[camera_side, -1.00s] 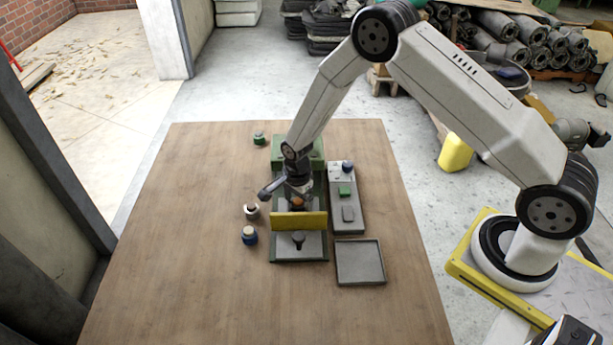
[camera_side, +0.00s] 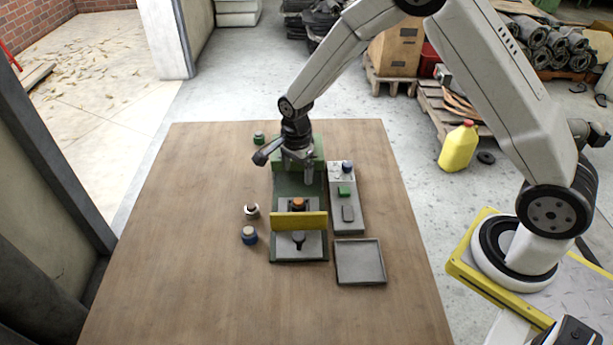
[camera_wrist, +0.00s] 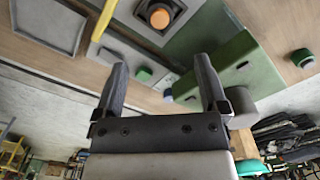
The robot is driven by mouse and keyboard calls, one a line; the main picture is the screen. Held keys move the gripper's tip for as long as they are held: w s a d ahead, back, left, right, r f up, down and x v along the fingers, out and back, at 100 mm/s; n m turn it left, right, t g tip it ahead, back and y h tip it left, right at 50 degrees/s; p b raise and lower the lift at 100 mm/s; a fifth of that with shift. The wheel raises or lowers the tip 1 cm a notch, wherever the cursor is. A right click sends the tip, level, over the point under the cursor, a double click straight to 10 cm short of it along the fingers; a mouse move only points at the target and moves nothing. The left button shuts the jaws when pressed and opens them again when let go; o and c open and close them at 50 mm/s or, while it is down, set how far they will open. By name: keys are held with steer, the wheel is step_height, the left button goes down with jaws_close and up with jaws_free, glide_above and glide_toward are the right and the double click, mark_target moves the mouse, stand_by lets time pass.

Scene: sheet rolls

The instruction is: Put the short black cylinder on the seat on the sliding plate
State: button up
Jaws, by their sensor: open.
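A short dark cylinder with an orange top (camera_side: 298,203) stands upright on the grey square seat of the sliding plate, behind the yellow bar (camera_side: 285,221). In the wrist view its orange top (camera_wrist: 159,16) and dark rim show, with the grey seat plate (camera_wrist: 178,23) around it. My gripper (camera_side: 300,170) is above the green fixture, higher and farther back than the cylinder. In the wrist view my gripper (camera_wrist: 162,70) has its two fingers wide apart with nothing held between them. A dark knob-like piece (camera_side: 298,240) stands on the grey plate in front of the bar.
A green block (camera_side: 313,149) stands at the fixture's back. A panel with buttons (camera_side: 337,218) and an empty grey tray (camera_side: 360,262) are to the right. The table's left and front are clear.

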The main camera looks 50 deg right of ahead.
steer(key=shift+r, duration=0.6)
steer(key=s+d+r+n+t, duration=0.1)
steer(key=s+r+n, duration=0.3)
steer(key=s+n, duration=0.5)
steer(key=s+d+r+n+t, duration=0.1)
steer(key=s+r+n, duration=0.4)
steer(key=s+n, duration=0.4)
steer(key=shift+d+t, duration=0.2)
steer(key=shift+t, duration=0.1)
